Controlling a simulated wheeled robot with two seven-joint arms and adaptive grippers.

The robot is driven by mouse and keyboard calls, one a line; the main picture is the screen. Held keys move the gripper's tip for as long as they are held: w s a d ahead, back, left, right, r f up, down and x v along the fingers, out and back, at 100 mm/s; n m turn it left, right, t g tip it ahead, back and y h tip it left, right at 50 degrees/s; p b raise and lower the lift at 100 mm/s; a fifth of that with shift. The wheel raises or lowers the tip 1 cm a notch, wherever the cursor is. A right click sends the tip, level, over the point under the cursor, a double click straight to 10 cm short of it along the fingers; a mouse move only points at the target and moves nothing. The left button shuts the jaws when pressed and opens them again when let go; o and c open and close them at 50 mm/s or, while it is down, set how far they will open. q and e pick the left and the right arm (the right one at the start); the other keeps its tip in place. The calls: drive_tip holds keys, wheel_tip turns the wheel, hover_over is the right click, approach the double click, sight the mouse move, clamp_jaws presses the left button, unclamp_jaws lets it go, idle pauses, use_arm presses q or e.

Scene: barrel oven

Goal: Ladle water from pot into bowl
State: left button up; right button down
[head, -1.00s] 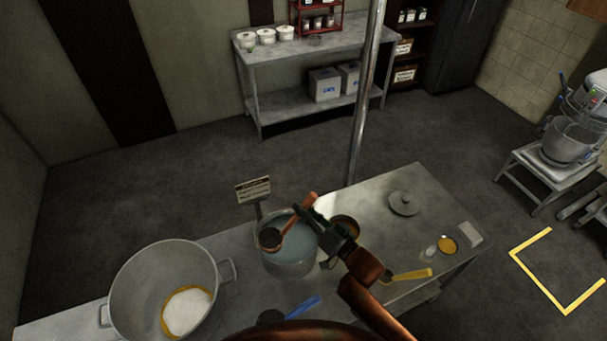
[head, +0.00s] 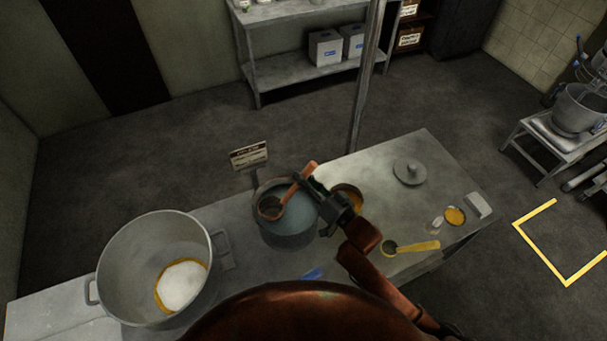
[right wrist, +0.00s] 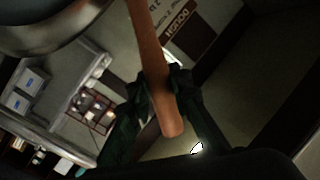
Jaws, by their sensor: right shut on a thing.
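The pot (head: 290,241) is a grey metal vessel with bluish water (head: 298,214), at the middle of the table. My right gripper (head: 308,186) is shut on the wooden handle of the ladle (head: 289,196) above the pot's right side. The handle also shows between my fingers in the right wrist view (right wrist: 152,50). The ladle's dark cup is within the pot's rim at left; whether it holds water I cannot tell. My left gripper is out of view.
A sign (head: 249,156) stands behind the pot. A lid (head: 411,171), a yellow-handled scoop (head: 412,247), and small dishes (head: 454,215) lie on the table's right. A blue-handled tool (head: 313,273) is partly hidden in front. A vertical pole (head: 364,90) rises behind the table.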

use_arm(q)
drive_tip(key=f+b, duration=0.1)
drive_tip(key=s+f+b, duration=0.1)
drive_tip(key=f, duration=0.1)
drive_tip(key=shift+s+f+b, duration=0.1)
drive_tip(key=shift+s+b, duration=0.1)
drive_tip(key=shift+b, duration=0.1)
use_arm(e)
wheel_tip(320, 180, down, 7)
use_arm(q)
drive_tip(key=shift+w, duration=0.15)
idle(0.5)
use_arm(e)
drive_tip(key=shift+r, duration=0.1)
wheel_tip(320, 180, up, 15)
drive_tip(key=p, duration=1.4)
drive_tip(key=shift+p, duration=0.3)
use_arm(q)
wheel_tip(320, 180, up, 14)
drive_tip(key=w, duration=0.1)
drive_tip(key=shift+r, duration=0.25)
use_arm(e)
drive_tip(key=shift+f, duration=0.2)
